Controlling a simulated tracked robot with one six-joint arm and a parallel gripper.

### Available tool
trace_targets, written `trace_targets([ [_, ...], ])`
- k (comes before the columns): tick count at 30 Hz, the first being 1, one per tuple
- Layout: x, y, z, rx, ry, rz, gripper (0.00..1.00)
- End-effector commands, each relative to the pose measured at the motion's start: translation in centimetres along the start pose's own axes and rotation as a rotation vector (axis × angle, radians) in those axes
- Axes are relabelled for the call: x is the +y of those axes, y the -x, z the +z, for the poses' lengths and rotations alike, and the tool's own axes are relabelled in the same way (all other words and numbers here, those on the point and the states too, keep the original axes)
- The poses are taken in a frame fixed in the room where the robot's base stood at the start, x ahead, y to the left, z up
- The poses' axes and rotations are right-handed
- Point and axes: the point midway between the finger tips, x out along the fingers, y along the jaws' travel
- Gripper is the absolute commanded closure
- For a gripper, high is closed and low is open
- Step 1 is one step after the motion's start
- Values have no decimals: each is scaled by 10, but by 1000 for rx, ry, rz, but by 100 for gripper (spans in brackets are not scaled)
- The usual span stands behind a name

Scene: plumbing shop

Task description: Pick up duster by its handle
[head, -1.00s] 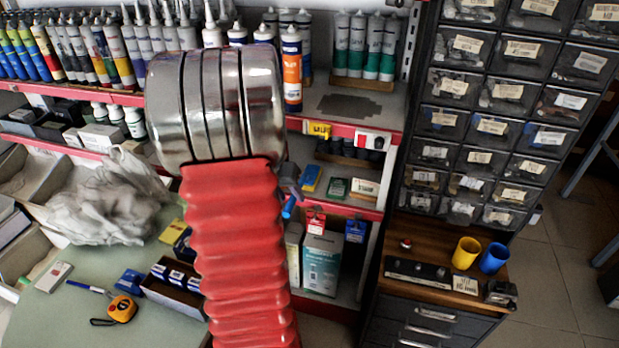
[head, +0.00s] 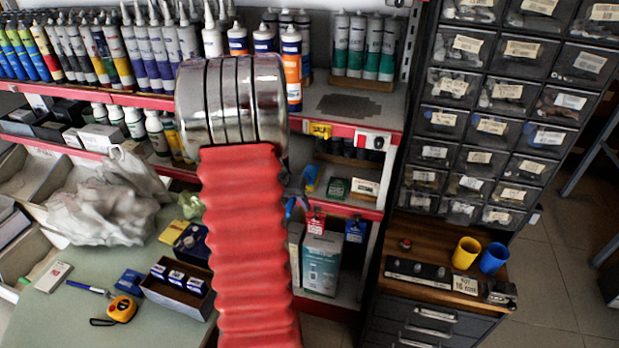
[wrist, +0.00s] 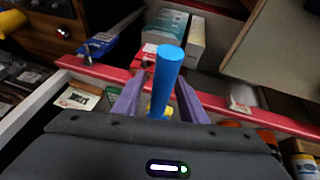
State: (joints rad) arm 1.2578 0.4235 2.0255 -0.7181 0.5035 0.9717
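A blue cylinder, which looks like the duster's handle (wrist: 167,77), stands up between the two purple fingers of my gripper (wrist: 161,92) in the wrist view. Narrow gaps show between the fingers and the handle, so my gripper looks open around it, not closed on it. The rest of the duster is hidden behind the gripper body. In the head view, a small piece of blue (head: 290,208) shows just right of my arm, beside the shelves; most of my gripper is hidden there behind the arm.
Shelves with a red-edged upper shelf (head: 345,129) hold cartridges and boxes close around the gripper. A pale blue box (head: 322,264) stands below. A green-topped table (head: 60,320) with a tape measure (head: 122,309) lies left. A drawer cabinet (head: 430,150) stands right.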

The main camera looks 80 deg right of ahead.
Motion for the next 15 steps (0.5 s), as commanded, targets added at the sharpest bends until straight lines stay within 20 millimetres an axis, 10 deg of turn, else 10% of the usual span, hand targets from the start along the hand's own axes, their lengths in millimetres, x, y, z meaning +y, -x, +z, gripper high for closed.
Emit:
trace_targets([
  [15,0,-8,0,1,0,-1,62],
])
